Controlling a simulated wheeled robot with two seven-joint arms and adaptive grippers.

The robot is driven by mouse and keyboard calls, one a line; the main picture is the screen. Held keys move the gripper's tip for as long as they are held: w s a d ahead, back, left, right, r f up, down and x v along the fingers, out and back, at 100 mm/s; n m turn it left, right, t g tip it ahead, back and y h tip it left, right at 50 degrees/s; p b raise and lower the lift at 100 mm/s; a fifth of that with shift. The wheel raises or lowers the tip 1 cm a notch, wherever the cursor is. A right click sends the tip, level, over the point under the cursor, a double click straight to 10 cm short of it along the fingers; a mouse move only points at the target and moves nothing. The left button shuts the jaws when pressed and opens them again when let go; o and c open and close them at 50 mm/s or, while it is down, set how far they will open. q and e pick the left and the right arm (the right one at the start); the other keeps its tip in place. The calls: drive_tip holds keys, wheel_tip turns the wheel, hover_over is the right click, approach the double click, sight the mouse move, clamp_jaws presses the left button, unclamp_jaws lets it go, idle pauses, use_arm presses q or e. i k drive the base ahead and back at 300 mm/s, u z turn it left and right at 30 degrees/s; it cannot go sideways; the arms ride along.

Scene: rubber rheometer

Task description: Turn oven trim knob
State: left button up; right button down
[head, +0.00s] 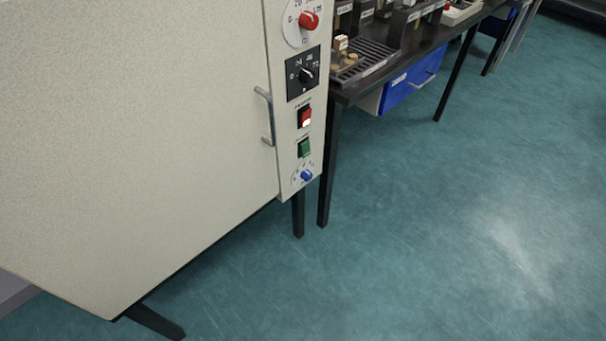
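The oven (130,140) is a large cream cabinet filling the left of the head view. Its narrow control panel (290,125) runs down the right side. A red knob (308,21) on a white dial is at the top. Below it is a black knob (305,75) on a black square plate. A small blue knob (306,175) on a white dial is at the bottom of the panel. I cannot read which knob is labelled trim. Neither of my grippers shows in this view.
A red switch (305,117) and a green switch (304,148) sit between the knobs. A metal door handle (265,117) juts out beside them. A dark bench (432,42) with small items and a blue drawer (410,82) stands behind right. The green floor (450,220) is clear at right.

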sight(306, 175)
drive_tip(key=z, duration=0.2)
drive_tip(key=k, duration=0.35)
drive_tip(key=u, duration=0.65)
drive_tip(key=i, duration=1.25)
drive_tip(key=z, duration=0.2)
